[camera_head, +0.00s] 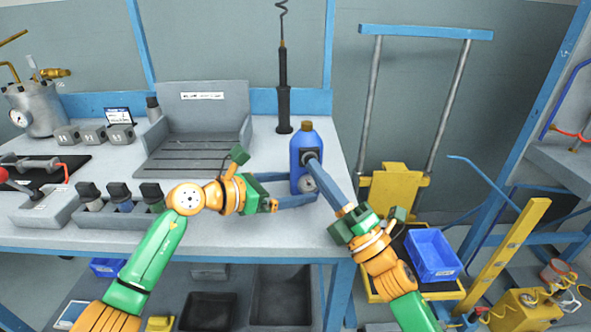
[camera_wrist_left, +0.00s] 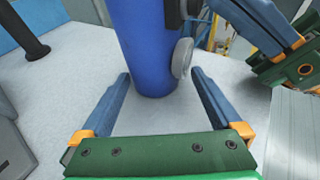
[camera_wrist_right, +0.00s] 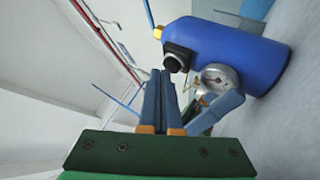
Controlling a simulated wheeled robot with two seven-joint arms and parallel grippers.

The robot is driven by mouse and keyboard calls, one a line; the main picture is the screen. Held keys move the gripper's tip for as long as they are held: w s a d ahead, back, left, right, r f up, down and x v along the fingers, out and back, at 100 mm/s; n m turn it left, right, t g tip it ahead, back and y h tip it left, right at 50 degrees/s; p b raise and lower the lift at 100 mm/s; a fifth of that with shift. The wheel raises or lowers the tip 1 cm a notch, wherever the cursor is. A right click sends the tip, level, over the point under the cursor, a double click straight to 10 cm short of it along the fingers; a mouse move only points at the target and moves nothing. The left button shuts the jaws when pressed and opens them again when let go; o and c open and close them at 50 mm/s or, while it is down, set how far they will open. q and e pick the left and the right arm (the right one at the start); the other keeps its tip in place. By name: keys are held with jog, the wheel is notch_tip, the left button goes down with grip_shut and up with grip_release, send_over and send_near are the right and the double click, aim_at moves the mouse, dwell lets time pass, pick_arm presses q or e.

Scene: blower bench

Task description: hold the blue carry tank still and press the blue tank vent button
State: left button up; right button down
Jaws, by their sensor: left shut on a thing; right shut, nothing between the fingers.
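The blue carry tank (camera_head: 304,144) stands upright near the bench's right edge, with a brass cap on top. It carries a black block (camera_wrist_right: 181,54), apparently the vent button, and a round gauge (camera_wrist_right: 217,79). My left gripper (camera_head: 308,188) is shut on the lower tank, one finger on each side; the tank shows between the fingers in the left wrist view (camera_wrist_left: 148,50). My right gripper (camera_head: 314,163) is shut and empty. Its fingertips (camera_wrist_right: 160,72) are at the black block; whether they touch or press it I cannot tell.
A tall black pump-like cylinder (camera_head: 283,109) stands behind the tank. A grey tray stand (camera_head: 205,115) and a row of dark-capped items (camera_head: 122,196) are to the left. A yellow cart with a blue bin (camera_head: 433,255) stands right of the bench.

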pick_arm(q)
jog(key=shift+s+r, duration=0.15)
jog(key=shift+c, duration=0.2)
pick_arm(e)
jog(key=shift+w, duration=0.2)
pick_arm(q)
jog(key=shift+c, duration=0.2)
pick_arm(e)
jog(key=s, duration=0.6)
jog(key=shift+s+d, duration=0.2)
jog(key=shift+d, duration=0.2)
jog(key=shift+f, duration=0.1)
